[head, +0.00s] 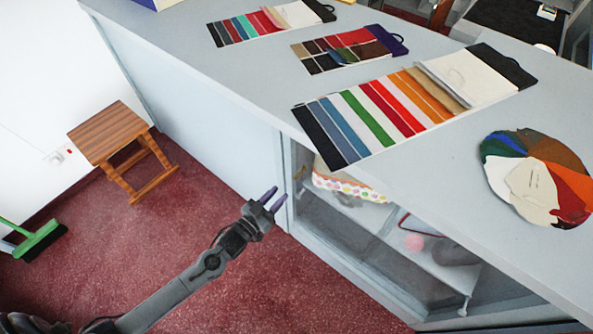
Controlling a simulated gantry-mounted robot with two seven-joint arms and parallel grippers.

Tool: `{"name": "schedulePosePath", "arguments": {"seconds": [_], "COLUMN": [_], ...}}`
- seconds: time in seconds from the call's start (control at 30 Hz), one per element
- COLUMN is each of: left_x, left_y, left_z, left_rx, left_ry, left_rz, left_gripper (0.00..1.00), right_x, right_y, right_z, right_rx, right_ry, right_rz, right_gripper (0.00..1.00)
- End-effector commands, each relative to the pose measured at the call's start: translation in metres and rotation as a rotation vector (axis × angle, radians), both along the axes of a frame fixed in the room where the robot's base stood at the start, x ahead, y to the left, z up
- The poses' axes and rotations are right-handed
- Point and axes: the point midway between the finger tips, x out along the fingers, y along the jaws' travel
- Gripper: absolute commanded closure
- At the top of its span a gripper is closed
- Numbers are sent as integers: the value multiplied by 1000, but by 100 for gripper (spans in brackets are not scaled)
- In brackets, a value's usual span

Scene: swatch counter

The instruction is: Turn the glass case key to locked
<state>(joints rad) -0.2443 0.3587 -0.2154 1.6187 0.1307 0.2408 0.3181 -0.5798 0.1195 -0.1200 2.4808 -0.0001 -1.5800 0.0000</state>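The glass case (355,272) is set into the front of the grey counter, with a shelf and goods showing behind its front. I cannot make out the key or its lock clearly, so its turn position cannot be told. My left gripper (274,197) is in front of the counter, by the left end of the case in the picture. My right gripper is not in view.
Swatch cards (370,117) and a round colour fan (530,180) lie on the counter top (440,140). A wooden stool (112,132) stands on the red floor at left, with a green broom (38,238) nearby. The floor between stool and case is clear.

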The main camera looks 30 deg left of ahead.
Motion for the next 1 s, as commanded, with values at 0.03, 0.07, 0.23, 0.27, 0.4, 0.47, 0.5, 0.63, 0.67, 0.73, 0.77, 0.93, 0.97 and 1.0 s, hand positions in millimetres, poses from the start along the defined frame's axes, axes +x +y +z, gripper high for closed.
{"name": "schedulePosePath", "arguments": {"seconds": [0.03,0.07,0.23,0.27,0.4,0.47,0.5,0.63,0.67,0.73,0.77,0.93,0.97,1.0], "left_x": [6,10,36,41,63,71,76,89,91,95,96,99,99,99], "left_y": [-1,-2,-6,-7,-11,-13,-14,-16,-16,-17,-17,-18,-18,-18], "left_z": [-1,-2,-2,-2,-2,-2,-2,-2,-1,-1,-1,-1,-1,0], "left_rx": [0,0,-1,-1,-1,-1,0,0,0,0,0,0,0,0], "left_ry": [-2,-2,-3,-4,-4,-3,-2,-1,-1,0,0,0,0,0], "left_rz": [0,0,0,0,1,1,0,0,-1,-1,0,0,0,0], "left_gripper": [68,68,68,68,68,68,68,68,68,68,68,68,68,68], "right_x": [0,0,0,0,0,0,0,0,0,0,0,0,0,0], "right_y": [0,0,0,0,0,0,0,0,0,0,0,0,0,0], "right_z": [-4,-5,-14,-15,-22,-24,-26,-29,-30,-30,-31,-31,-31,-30], "right_rx": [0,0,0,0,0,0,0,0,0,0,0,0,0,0], "right_ry": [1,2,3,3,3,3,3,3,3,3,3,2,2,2], "right_rz": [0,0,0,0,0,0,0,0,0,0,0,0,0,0], "right_gripper": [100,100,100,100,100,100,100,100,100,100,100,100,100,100]}}
